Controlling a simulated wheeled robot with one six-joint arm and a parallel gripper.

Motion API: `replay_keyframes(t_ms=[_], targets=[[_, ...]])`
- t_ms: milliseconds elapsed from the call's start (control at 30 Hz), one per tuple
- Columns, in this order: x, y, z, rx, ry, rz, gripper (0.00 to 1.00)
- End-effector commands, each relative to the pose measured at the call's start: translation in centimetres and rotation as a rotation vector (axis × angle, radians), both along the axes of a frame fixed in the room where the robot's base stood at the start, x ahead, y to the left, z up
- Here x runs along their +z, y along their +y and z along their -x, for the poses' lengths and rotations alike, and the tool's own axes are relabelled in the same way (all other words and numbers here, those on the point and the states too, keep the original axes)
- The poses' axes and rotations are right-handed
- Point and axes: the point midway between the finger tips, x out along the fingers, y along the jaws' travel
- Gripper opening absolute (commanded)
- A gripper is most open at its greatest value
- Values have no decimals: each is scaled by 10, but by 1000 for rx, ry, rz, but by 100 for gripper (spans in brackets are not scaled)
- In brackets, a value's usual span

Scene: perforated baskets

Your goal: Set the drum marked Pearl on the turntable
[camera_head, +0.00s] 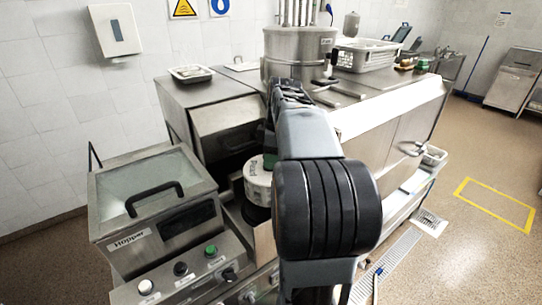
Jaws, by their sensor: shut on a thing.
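A white round drum (257,183) shows left of my arm, upright, with dark lettering on it that seems to read Pearl. My gripper (269,150) is at the drum's top, mostly hidden behind my own arm, and is shut on the drum. A dark round base (255,213), which may be the turntable, shows just below the drum. I cannot tell whether the drum touches it or hangs a little above it. The drum's right side is hidden by my arm.
A steel hopper (150,200) with a handled lid and a button panel (185,277) stand close on the left. Behind are a steel housing (222,125), a large steel pot (299,52) and a white perforated basket (365,55). Floor at right is open.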

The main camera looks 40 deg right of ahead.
Motion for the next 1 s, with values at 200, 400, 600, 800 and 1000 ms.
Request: replay_keyframes(t_ms=[200, 400, 600, 800, 1000], targets=[[-20, 0, 0, 0, -3, 1, 7], [-30, 0, -5, 1, -3, 1, 7], [-40, -1, -17, 1, -2, 1, 7], [-50, -1, -29, 2, -3, 2, 7], [-66, -2, -30, 1, -3, 1, 7]])
